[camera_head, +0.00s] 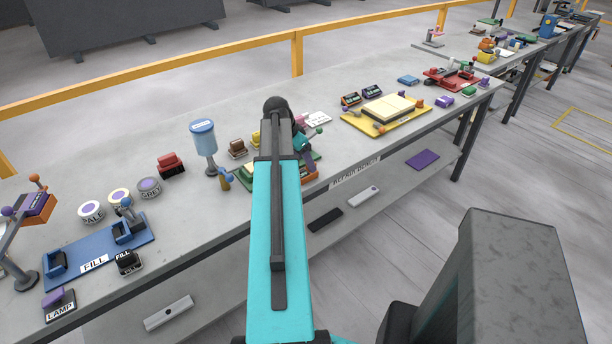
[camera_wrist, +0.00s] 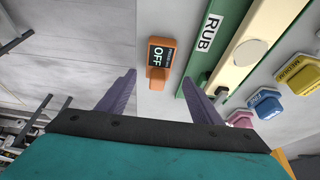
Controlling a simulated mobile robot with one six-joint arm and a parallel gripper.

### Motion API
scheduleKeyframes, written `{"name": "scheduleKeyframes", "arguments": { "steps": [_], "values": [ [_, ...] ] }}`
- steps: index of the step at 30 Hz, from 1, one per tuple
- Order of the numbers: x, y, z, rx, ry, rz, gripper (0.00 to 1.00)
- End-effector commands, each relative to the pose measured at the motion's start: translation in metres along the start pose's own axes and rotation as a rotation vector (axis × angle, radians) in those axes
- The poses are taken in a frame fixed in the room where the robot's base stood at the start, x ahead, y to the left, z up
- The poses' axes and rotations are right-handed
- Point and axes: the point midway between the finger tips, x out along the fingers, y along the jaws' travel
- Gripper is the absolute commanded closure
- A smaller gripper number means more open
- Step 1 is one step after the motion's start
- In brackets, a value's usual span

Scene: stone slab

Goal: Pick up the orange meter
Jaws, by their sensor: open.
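The orange meter (camera_wrist: 162,72) shows in the wrist view just left of a green board, with a dark display reading OFF. It lies on the pale worktop, beyond and between the fingertips of my gripper (camera_wrist: 160,82). My gripper is open, its two purple fingers apart, with nothing held between them. Whether either finger touches the meter cannot be told. In the head view my arm covers most of this spot; an orange patch (camera_head: 310,178) beside it may be the meter.
The green board (camera_wrist: 200,75) marked RUB lies right of the meter, with a cream block (camera_wrist: 243,55) on it. Blue (camera_wrist: 265,102), yellow (camera_wrist: 300,75) and pink pieces lie further right. A blue dispenser (camera_head: 203,138) stands left of my arm; a yellow tray (camera_head: 385,118) lies right.

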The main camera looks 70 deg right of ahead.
Motion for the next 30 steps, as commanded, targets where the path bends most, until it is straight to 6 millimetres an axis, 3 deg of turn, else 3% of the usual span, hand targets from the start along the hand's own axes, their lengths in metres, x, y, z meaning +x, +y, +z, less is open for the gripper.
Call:
{"name": "scheduleKeyframes", "arguments": {
  "steps": [18, 30],
  "values": [
    [0.044, 0.002, -0.002, 0.001, 0.000, 0.002, 0.41],
    [0.049, 0.002, -0.001, 0.002, 0.000, 0.000, 0.41]
  ]
}}
